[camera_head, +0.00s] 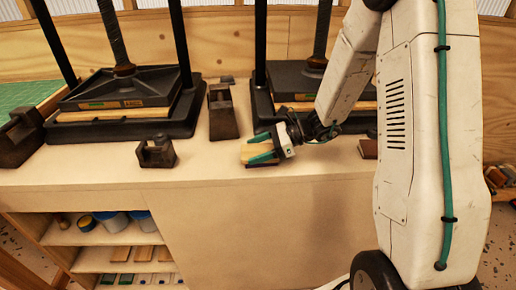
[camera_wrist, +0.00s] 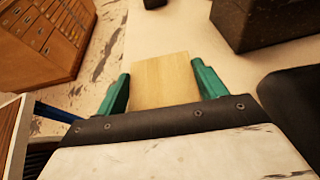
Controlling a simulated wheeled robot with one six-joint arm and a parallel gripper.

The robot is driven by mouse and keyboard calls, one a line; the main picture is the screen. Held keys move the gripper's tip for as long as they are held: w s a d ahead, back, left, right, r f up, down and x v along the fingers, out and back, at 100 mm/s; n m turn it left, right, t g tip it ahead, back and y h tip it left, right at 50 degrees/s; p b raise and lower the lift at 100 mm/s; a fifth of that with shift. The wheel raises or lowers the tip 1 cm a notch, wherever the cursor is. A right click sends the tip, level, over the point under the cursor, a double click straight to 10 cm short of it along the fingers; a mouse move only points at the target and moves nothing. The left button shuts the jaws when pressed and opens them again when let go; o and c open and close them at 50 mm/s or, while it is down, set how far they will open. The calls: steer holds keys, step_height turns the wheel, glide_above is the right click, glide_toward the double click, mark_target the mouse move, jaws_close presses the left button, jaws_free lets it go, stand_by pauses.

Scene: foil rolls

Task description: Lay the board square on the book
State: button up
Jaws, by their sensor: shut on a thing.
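My gripper (camera_head: 262,148) has green fingers and is shut on a small pale wooden board (camera_head: 247,149) near the front edge of the bench. In the wrist view the board (camera_wrist: 162,80) lies flat between the two fingertips (camera_wrist: 160,72), one on each side. A thin dark edge shows just below the board in the head view; I cannot tell if it is a book or shadow. A small dark reddish-brown flat thing (camera_head: 368,149), possibly a book, lies right of my gripper, partly hidden by my arm.
Two black presses (camera_head: 122,90) (camera_head: 290,84) stand at the back of the bench (camera_head: 210,165). Dark metal blocks (camera_head: 157,152) (camera_head: 222,112) stand left of my gripper. A dark block (camera_wrist: 262,20) is close on the right in the wrist view. Shelves (camera_head: 110,238) are below.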

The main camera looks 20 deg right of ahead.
steer(key=o, duration=1)
steer(key=shift+f, duration=0.1)
